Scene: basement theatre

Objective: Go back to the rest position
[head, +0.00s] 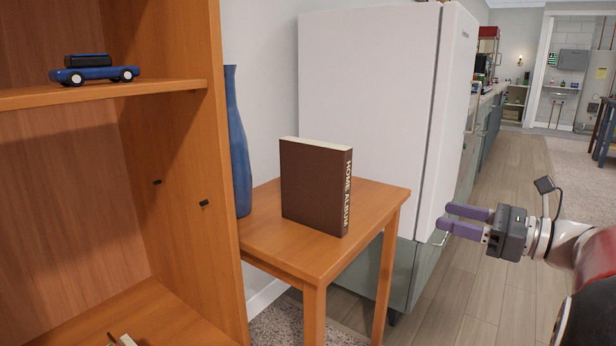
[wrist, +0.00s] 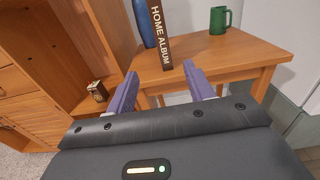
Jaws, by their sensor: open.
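My gripper (head: 450,222) is at the right of the head view, with its purple fingers pointing left toward the small table. It is open and empty. In the wrist view its two fingers (wrist: 158,95) are spread apart, with nothing between them but the table edge beyond. The arm reaches in from the right edge of the head view. A brown book marked HOME ALBUM (head: 313,188) stands upright on the small wooden table (head: 265,240), apart from the gripper. The book also shows in the wrist view (wrist: 160,38).
A blue vase (head: 238,140) stands behind the book, beside the wooden shelf (head: 165,92) holding a blue toy car (head: 93,72). A white fridge (head: 367,90) is behind the table. A green mug (wrist: 219,20) stands on the table in the wrist view. Open floor lies at right.

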